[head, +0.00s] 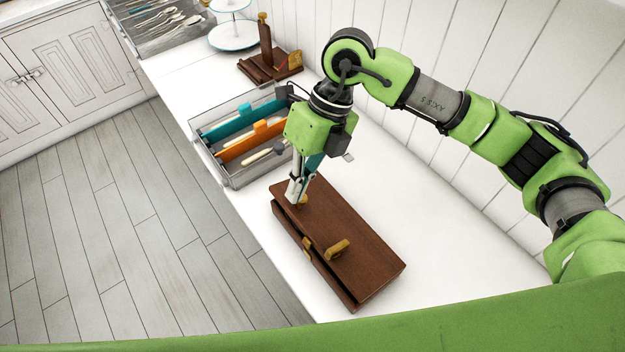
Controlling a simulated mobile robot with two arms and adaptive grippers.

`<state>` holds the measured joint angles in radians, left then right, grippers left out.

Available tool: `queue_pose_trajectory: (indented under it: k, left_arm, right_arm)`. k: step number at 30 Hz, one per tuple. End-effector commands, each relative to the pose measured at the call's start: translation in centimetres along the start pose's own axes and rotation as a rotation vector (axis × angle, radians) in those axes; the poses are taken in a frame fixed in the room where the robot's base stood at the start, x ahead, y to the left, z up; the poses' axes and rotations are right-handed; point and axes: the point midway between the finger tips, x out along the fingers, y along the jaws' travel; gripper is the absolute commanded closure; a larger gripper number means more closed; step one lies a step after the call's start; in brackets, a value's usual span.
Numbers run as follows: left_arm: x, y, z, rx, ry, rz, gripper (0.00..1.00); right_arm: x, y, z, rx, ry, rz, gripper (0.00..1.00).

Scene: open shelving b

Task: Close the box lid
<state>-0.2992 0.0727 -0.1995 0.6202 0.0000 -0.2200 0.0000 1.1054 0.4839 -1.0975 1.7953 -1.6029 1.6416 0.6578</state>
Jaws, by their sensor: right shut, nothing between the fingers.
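A dark brown wooden box (330,285) stands on the white counter, near its left edge. Its lid (355,235) lies down over the box, with a thin dark gap along the front left side. A brass clasp (338,250) sits on the lid, and another brass fitting (307,246) is on the front edge. My right gripper (297,198) points down at the far left corner of the lid, shut and empty; its tips look to be touching the lid or just above it, and I cannot tell which. My left gripper is not in view.
Farther back are a brown wooden stand (268,66), a tiered plate stand (234,40) and a cutlery tray (150,32). The white counter (440,225) is clear to the right.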

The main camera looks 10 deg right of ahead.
Motion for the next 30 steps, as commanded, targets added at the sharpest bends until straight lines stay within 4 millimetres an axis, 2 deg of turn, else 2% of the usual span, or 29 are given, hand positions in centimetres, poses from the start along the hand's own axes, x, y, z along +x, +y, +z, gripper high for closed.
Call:
queue_pose_trajectory:
  k: [1,3,12,21,30]
  left_arm:
    - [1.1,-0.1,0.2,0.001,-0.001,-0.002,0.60]
    - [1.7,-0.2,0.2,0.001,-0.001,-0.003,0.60]
    - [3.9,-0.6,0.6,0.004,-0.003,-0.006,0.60]
    - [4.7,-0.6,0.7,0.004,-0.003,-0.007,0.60]
    - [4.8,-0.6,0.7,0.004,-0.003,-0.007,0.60]
  right_arm:
    - [0.9,0.4,0.1,-0.015,-0.001,-0.047,1.00]
    - [1.7,0.5,0.1,-0.012,0.001,-0.106,1.00]
    - [4.0,0.9,0.1,-0.006,0.007,-0.295,1.00]
    - [5.0,0.9,0.1,-0.001,0.012,-0.378,1.00]
    - [5.4,0.9,-0.1,-0.001,0.020,-0.385,1.00]
